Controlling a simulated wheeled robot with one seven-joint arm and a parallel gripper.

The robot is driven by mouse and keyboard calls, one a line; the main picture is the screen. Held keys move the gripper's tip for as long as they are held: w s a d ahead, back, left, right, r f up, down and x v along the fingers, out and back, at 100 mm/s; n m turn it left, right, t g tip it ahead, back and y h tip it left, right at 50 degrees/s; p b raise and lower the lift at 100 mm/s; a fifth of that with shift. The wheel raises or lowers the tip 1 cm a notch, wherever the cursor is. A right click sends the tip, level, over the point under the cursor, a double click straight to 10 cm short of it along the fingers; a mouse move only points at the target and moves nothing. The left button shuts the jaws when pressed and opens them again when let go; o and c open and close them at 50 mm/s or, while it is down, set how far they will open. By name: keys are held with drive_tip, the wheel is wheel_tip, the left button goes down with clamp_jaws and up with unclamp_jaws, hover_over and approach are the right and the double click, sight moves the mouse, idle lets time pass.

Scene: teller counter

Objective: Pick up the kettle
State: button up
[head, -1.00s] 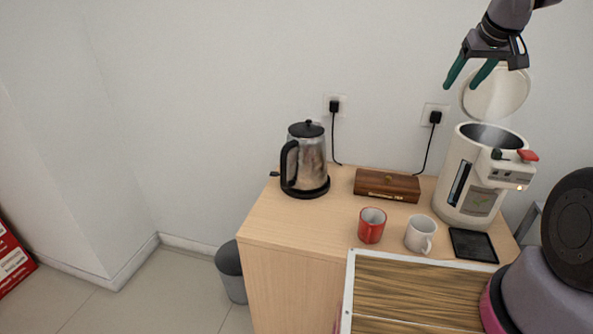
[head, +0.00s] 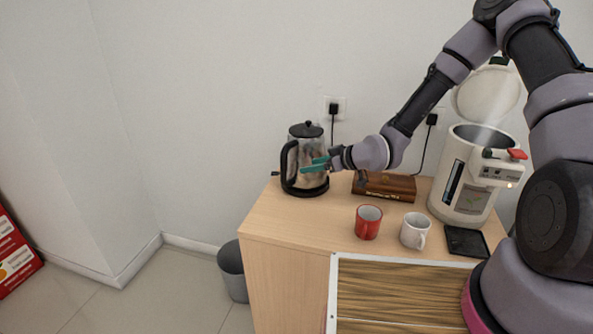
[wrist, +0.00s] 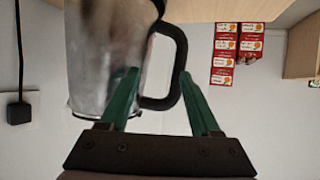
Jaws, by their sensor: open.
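The kettle (head: 305,150) stands upright on its black base at the left back of the wooden cabinet. My gripper (head: 312,165) is open in front of the kettle's body in the head view. In the wrist view the kettle body (wrist: 98,55) fills the upper left and its handle (wrist: 178,65) curves between my two green fingers (wrist: 157,85). I cannot tell whether the fingers touch the kettle.
A brown box (head: 390,186) lies right of the kettle, under my arm. A red mug (head: 368,224) and a white mug (head: 414,231) stand nearer the front. A white dispenser (head: 468,180) with a raised lid stands at the right. A grey bin (head: 232,270) is on the floor.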

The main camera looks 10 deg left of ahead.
drive_tip(key=w+a+f, duration=0.1)
drive_tip(key=a+f, duration=0.1)
drive_tip(key=a, duration=0.4)
drive_tip(key=w+a+f+y, duration=0.1)
drive_tip(key=a+f, duration=0.2)
drive_tip(key=a, duration=0.3)
drive_tip(key=shift+w, duration=0.25)
clamp_jaws()
idle(1.1)
drive_tip(key=shift+w+a+r, duration=0.1)
